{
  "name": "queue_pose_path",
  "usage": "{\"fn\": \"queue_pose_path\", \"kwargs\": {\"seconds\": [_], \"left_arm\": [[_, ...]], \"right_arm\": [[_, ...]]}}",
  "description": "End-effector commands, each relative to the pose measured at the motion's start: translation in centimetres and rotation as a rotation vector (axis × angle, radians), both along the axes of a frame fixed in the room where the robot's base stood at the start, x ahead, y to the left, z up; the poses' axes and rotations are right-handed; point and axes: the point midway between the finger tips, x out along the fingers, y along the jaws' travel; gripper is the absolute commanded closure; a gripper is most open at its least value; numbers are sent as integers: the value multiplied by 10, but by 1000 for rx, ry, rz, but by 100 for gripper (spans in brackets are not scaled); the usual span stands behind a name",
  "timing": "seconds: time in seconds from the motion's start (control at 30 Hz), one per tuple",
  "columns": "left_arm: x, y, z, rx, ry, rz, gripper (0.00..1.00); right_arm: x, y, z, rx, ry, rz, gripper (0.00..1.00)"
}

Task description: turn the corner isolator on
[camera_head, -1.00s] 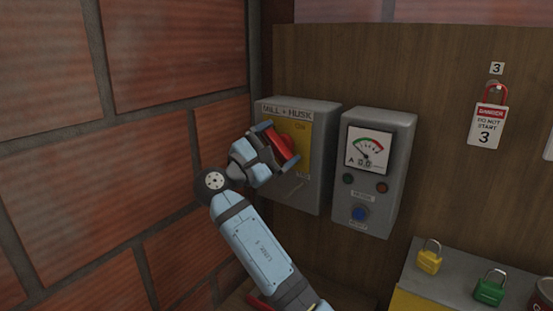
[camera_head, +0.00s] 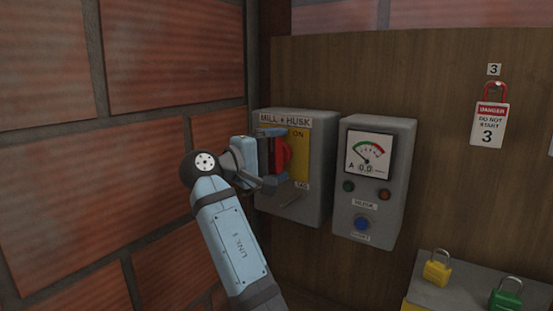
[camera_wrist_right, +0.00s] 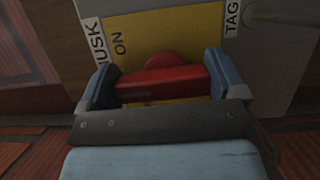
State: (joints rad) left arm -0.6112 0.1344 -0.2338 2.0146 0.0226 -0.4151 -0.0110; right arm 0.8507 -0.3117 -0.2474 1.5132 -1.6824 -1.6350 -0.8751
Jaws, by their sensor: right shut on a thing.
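The corner isolator is a grey box (camera_head: 318,185) labelled MILL + HUSK, with a yellow plate (camera_head: 301,160) marked ON near its top. Its red handle (camera_head: 285,152) stands about upright in the head view. My right gripper (camera_head: 276,158) is shut on the red handle, with one finger above it and one below. In the right wrist view the red handle (camera_wrist_right: 165,83) lies across between the two blue fingertips, and the ON mark shows to its left. Part of the handle and plate is hidden behind the gripper. My left gripper is not in view.
A grey meter box (camera_head: 381,205) with lamps and a blue button is close on the right. A brick wall (camera_head: 170,60) stands close on the left. A red padlock with a danger tag (camera_head: 489,120) hangs right. Yellow (camera_head: 437,270) and green (camera_head: 505,296) padlocks are at lower right.

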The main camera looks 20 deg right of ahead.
Motion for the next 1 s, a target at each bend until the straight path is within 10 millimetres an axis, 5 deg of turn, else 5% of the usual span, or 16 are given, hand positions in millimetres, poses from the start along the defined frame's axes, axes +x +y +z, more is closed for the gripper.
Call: {"fn": "queue_pose_path", "kwargs": {"seconds": [0.67,0.7,1.0], "left_arm": [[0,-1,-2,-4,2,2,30],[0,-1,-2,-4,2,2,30],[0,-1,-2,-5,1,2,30]], "right_arm": [[0,0,0,35,-45,1,34],[0,0,0,35,-45,1,1],[0,0,0,34,-44,1,0]]}}
